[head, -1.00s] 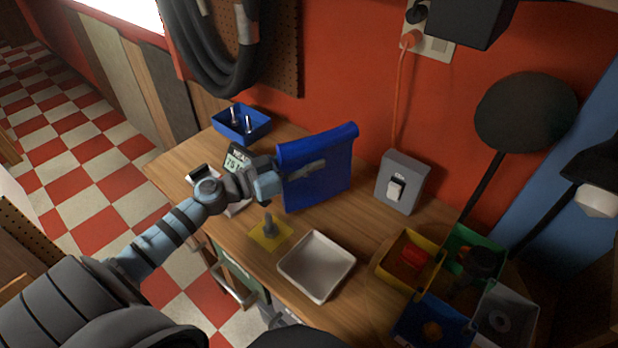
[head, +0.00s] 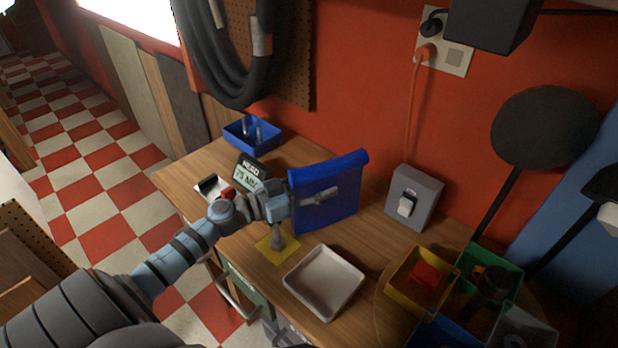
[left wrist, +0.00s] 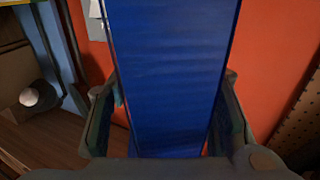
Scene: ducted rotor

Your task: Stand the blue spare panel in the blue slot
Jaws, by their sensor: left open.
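The blue panel (head: 328,178) stands roughly upright over the middle of the wooden bench, its top edge curled. I cannot tell whether its lower edge is seated in anything, and I cannot make out the blue slot. My left gripper (head: 318,197) is open at the panel, one finger showing across its near face. In the left wrist view, the panel (left wrist: 170,75) runs between the two fingers of the gripper (left wrist: 165,120), with a small gap visible on its left side. My right gripper is not in view.
A grey switch box (head: 414,197) stands right, a display (head: 252,172) left, a blue bin (head: 252,133) behind left. Coloured bins (head: 421,276) fill the right.

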